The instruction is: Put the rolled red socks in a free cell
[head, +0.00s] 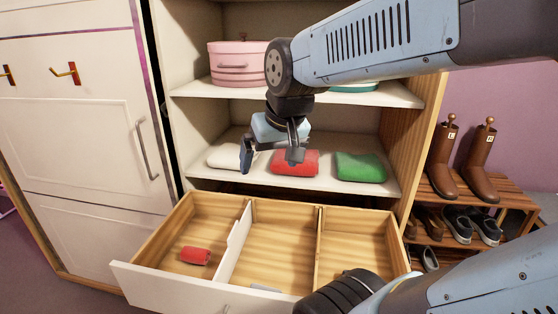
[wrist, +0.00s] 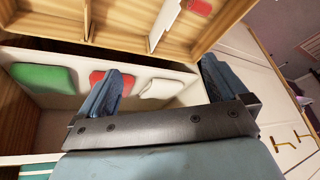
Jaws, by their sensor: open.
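The rolled red socks (head: 195,256) lie in the left cell of the open wooden drawer (head: 172,218). They also show at the top edge of the wrist view (wrist: 200,7). The drawer has three cells. The middle cell (head: 270,245) looks bare except for a small blue-grey patch (head: 265,288) at its front, too small to identify. The right cell (head: 350,245) looks bare where it shows; my arm hides its front part. My gripper (head: 270,157) is open and empty, above and behind the drawer, in front of the lower shelf. Its two fingers also show in the wrist view (wrist: 162,68).
A folded white cloth (head: 230,156), a red one (head: 308,163) and a green one (head: 360,167) lie on the lower shelf. A pink round box (head: 235,64) stands above. A rack with boots (head: 470,160) and shoes is at the right. A white cabinet (head: 80,130) is at the left.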

